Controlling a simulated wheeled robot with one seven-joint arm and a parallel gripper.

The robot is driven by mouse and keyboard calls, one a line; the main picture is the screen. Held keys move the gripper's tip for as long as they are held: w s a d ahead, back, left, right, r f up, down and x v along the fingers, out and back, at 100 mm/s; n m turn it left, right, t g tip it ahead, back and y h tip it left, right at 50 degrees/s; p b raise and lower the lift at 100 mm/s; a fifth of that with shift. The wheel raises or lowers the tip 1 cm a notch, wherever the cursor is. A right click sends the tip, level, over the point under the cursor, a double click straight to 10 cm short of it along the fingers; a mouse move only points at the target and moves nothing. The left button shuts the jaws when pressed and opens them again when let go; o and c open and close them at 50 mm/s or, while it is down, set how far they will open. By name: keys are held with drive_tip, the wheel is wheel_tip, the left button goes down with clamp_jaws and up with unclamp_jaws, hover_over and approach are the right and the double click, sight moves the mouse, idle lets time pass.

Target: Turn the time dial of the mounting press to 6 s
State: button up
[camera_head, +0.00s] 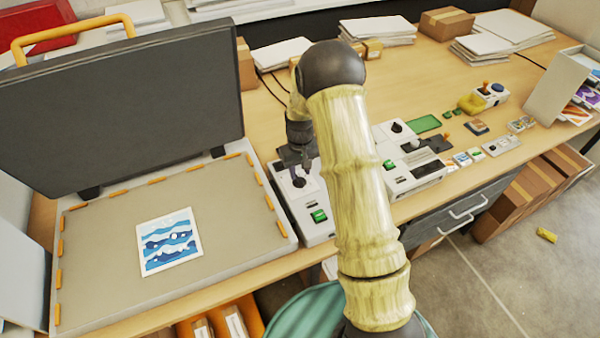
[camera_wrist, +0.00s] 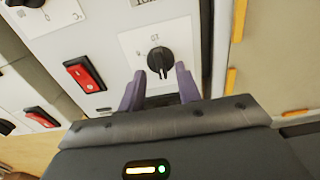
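The mounting press stands at the left with its dark lid (camera_head: 120,105) raised over a beige bed (camera_head: 100,235). Its control box (camera_head: 312,228) is at the bed's right side. The black time dial (camera_wrist: 160,61) sits on a white plate in the wrist view; its printed marks are too small to read surely, and its setting cannot be told. My gripper (camera_wrist: 158,72) is open, its two purple fingertips apart and on either side of the dial's lower part. Whether they touch it is unclear. In the head view my gripper (camera_head: 299,168) is over the control box, partly hiding the dial.
A red rocker switch (camera_wrist: 84,74) is beside the dial in the wrist view. A blue-and-white picture (camera_head: 169,242) lies on the bed. A second machine (camera_head: 410,160) stands right of my arm, with small items beyond it. Paper stacks (camera_head: 377,30) lie at the back.

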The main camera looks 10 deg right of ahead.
sight(298, 178)
drive_tip(key=shift+f+p, duration=0.3)
drive_tip(key=shift+f, duration=1.3)
drive_tip(key=shift+c, duration=0.4)
clamp_jaws()
drive_tip(key=shift+m, duration=0.4)
drive_tip(key=m+b, duration=0.2)
drive_tip(key=m, duration=0.3)
drive_tip(key=shift+a+b, duration=0.15)
drive_tip(key=shift+b, duration=0.15)
drive_tip(key=m, duration=0.5)
drive_tip(key=shift+w+a+r+m+b, duration=0.1)
drive_tip(key=shift+w+m+b, duration=0.05)
drive_tip(key=shift+m+b, duration=0.2)
drive_tip(key=shift+m, duration=0.25)
